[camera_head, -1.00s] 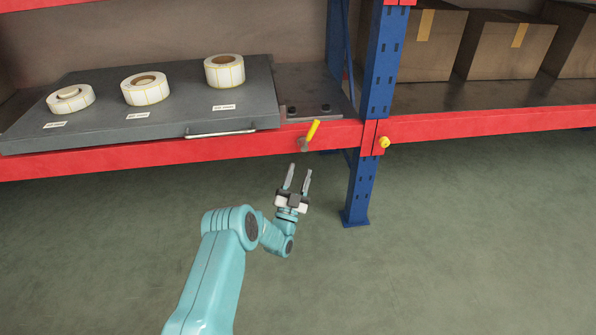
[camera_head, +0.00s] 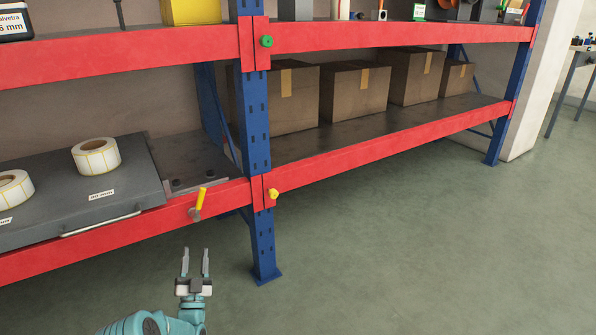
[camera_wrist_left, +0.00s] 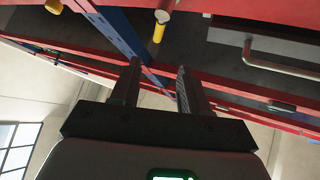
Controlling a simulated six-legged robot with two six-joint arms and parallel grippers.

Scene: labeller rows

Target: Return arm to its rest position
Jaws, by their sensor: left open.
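My left gripper (camera_head: 195,262) is open and empty in the head view, in front of and below the red shelf beam, with its two fingers pointing toward the rack. In the left wrist view its two fingers (camera_wrist_left: 157,90) stand apart with nothing between them. The teal left arm comes in from the bottom of the head view. My right gripper is not in view.
A yellow-handled lever (camera_head: 201,199) sticks out from the red beam (camera_head: 370,148) above the gripper. A blue upright (camera_head: 262,245) stands to its right. The grey tray (camera_head: 140,190) holds label rolls (camera_head: 96,155). Cardboard boxes (camera_head: 355,92) stand behind. The floor (camera_head: 430,250) is clear.

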